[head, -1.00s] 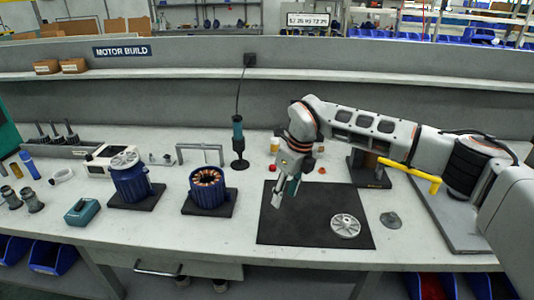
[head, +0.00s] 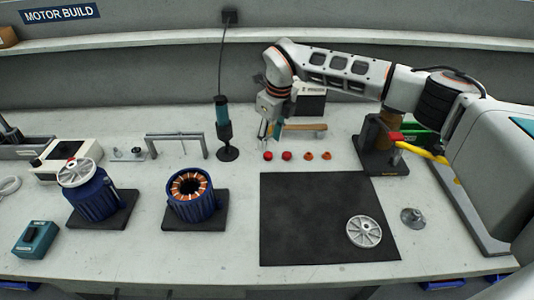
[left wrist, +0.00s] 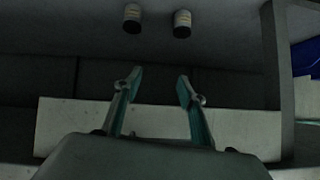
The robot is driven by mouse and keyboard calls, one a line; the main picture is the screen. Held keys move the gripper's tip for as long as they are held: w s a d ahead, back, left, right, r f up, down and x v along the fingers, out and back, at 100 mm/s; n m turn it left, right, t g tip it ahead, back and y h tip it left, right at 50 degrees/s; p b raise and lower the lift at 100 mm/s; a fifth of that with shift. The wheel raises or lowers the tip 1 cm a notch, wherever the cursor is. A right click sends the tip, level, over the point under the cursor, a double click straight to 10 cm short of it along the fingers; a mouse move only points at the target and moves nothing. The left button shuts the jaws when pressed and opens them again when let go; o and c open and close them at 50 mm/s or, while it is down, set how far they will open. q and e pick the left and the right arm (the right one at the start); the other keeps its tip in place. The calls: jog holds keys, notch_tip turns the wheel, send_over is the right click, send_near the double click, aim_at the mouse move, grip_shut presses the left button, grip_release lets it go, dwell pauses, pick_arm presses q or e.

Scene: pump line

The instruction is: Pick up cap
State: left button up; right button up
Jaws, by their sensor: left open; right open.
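Two small red caps (head: 267,156) (head: 287,156) and two orange cap-like pieces (head: 309,156) (head: 326,156) stand in a row behind the black mat in the head view. A silver spoked end cover (head: 364,231) lies on the mat's front right; which piece is the cap is not certain. My right gripper (head: 269,134) hangs fingers down just behind and above the leftmost red cap, apart from it; its jaws are open. My left gripper (left wrist: 160,76) is open and empty in the left wrist view, and outside the head view.
The black mat (head: 310,205) is mostly bare. Left of it stand a blue stator housing (head: 193,205), a covered motor (head: 92,195) and an upright tool (head: 224,130). A dark stand (head: 383,160) is at the right. Two small cylinders (left wrist: 132,17) (left wrist: 182,24) show in the left wrist view.

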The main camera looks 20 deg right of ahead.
aim_at(268, 154)
jog(key=f, duration=0.5)
jog(key=shift+w+a+f, duration=0.15)
jog(key=shift+w+f, duration=0.05)
jog(key=shift+w, duration=0.1)
jog(key=c, duration=0.7)
